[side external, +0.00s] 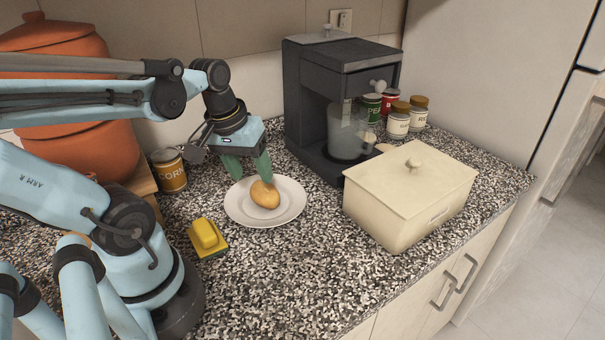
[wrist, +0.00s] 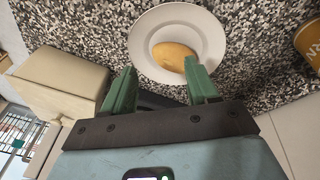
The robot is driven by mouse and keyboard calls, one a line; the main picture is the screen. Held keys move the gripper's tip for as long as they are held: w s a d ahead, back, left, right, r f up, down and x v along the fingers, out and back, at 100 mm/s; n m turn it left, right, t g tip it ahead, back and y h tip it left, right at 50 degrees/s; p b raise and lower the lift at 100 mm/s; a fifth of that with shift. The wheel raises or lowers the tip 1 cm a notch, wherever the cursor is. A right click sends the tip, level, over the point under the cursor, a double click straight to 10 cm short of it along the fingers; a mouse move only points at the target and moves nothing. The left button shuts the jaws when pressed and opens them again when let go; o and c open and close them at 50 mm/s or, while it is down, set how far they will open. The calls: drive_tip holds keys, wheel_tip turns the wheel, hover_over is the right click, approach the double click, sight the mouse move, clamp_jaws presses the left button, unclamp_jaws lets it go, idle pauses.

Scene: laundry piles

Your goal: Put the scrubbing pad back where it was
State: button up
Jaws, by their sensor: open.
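The yellow scrubbing pad (side external: 207,238) lies on the speckled counter in the side view, left of and in front of the white plate (side external: 236,211), apart from it. It does not show in the wrist view. My gripper (side external: 250,174) has green fingers and is over the back part of the plate, just behind a potato (side external: 265,194) that lies on it. In the wrist view my gripper (wrist: 162,92) is open and its fingers are apart with nothing between them. The plate (wrist: 147,66) and potato (wrist: 174,56) show beyond the fingertips.
A cream lidded box (side external: 400,212) stands right of the plate. A dark coffee machine (side external: 310,105) is behind. A corn can (side external: 169,171) and orange pots (side external: 80,150) stand at the left. The counter in front of the plate is clear.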

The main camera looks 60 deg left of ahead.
drive_tip(key=w+d+r+m+t, duration=0.2)
drive_tip(key=w+d+m+t, duration=0.2)
drive_tip(key=d+m, duration=0.3)
drive_tip(key=shift+w+d+m, duration=0.3)
drive_tip(key=shift+w+d, duration=0.5)
drive_tip(key=shift+w, duration=0.1)
